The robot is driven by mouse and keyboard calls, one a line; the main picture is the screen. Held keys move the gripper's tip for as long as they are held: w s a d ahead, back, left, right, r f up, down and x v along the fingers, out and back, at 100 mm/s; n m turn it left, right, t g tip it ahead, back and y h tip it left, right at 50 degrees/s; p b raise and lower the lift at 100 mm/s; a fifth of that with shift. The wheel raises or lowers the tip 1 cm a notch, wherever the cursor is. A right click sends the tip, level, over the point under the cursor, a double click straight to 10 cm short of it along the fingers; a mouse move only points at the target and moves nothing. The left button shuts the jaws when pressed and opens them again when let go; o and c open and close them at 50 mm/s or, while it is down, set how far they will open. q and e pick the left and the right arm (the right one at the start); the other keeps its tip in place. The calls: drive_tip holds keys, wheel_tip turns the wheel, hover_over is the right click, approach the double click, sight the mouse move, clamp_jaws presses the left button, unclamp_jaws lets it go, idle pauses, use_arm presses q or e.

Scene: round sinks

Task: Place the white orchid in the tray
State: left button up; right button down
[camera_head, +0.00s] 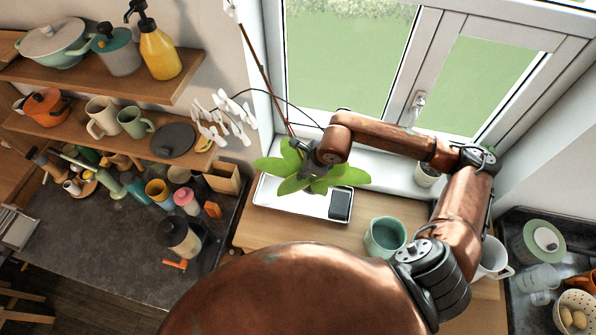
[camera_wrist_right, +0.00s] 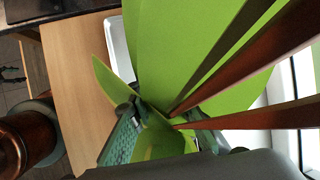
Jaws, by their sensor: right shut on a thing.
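The white orchid has broad green leaves (camera_head: 320,180), a thin brown stem leaning up and left, and white blossoms (camera_head: 225,118) at the left. My right gripper (camera_head: 312,160) is shut on the orchid among its leaves, near the stem base. The white tray (camera_head: 268,192) lies on the wooden counter below the leaves. The orchid's pot is not clearly visible, and I cannot tell whether it touches the tray. My left gripper is not in view.
A dark rectangular item (camera_head: 340,205) lies at the tray's right end. A teal cup (camera_head: 385,236) stands right of the tray, and a small potted plant (camera_head: 427,173) is on the windowsill. The window (camera_head: 410,60) is close behind. Crowded shelves are at the left.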

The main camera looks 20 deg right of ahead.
drive_tip(key=shift+f, duration=0.1)
drive_tip(key=c, duration=1.8)
unclamp_jaws()
drive_tip(key=shift+r, duration=0.3)
drive_tip(key=b+v, duration=0.3)
drive_tip(key=v, duration=0.8)
drive_tip(key=shift+s+r, duration=0.2)
drive_tip(key=shift+r, duration=0.1)
drive_tip(key=shift+d, duration=0.1)
